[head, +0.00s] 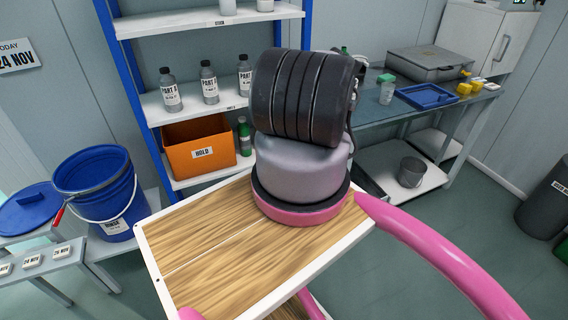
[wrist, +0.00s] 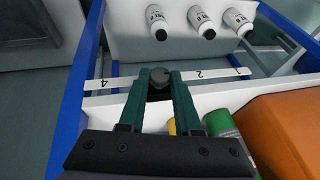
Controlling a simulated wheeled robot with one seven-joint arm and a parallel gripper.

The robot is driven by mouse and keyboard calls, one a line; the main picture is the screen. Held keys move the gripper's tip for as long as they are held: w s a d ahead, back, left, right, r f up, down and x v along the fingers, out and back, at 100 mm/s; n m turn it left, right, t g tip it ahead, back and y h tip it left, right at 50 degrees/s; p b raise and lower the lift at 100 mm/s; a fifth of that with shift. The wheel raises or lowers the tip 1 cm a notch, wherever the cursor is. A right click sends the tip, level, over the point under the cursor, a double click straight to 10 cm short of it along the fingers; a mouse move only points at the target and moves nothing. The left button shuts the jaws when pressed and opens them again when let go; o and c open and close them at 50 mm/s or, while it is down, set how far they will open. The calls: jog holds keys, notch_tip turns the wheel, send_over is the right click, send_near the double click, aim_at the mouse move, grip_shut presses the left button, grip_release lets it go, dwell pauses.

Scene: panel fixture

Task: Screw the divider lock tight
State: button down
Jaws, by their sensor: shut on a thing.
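The divider lock (wrist: 159,75) is a dark round knob at a white strip (wrist: 105,84) that carries the numbers 4, 2 and 1. It shows in the middle of the wrist view. My gripper (wrist: 160,84) has dark green fingers, one on each side of the knob, and is shut on it. The strip's part right behind the knob is hidden. In the head view my own arm covers the gripper and the knob.
A blue-framed shelf (head: 128,26) holds several grey bottles; three bottles (wrist: 202,22) show in the wrist view. An orange HOLD box (head: 198,146) and a green bottle (head: 244,136) stand on the lower shelf. The box (wrist: 285,130) is close right of my gripper.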

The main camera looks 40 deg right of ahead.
jog(key=y, duration=0.1)
jog(key=t+y, duration=0.1)
jog(key=y, duration=0.1)
jog(key=d+m+y, duration=0.1)
jog(key=y, duration=0.1)
jog(key=shift+s+f+t, duration=0.1)
jog(key=shift+f+t, duration=0.15)
jog(key=shift+t, duration=0.05)
jog(key=shift+y, duration=0.4)
jog(key=c, duration=0.6)
grip_release()
jog(key=shift+r, duration=0.1)
